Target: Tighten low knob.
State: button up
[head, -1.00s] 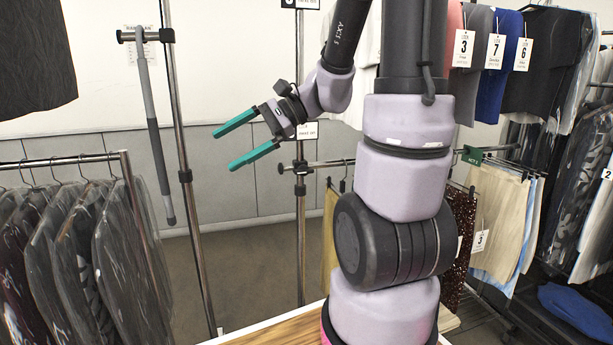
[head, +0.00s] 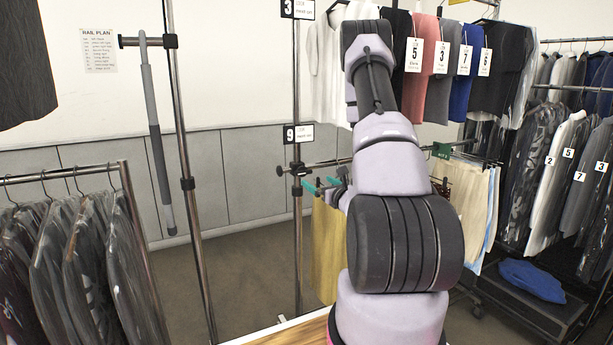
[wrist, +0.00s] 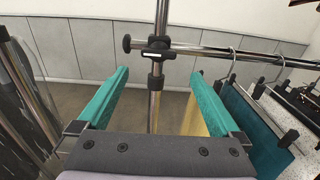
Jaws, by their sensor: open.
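The low knob (head: 281,170) is a small dark knob on the left of a black clamp on the middle chrome post (head: 297,90), where a low rail joins it. In the wrist view the knob (wrist: 126,43) stands beyond the left fingertip, left of the clamp (wrist: 156,49). My gripper (head: 322,184) has teal fingers; in the head view it is just right of the post and partly hidden by my arm. In the wrist view my gripper (wrist: 159,73) is open and empty, facing the post, with the knob outside the gap between the fingers. I see no contact.
The low rail (wrist: 230,50) carries hangers with a teal garment (wrist: 250,130) close to the right finger. A left post (head: 186,150) holds a hanging grey rod (head: 158,145). Bagged garments (head: 85,255) hang at left. Open floor (head: 250,265) lies between.

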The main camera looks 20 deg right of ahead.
aim_at(305, 173)
jog(key=w, duration=0.9)
jog(key=shift+w+a, duration=0.25)
jog(key=shift+w, duration=0.1)
jog(key=c, duration=1.2)
jog(key=shift+o, duration=0.2)
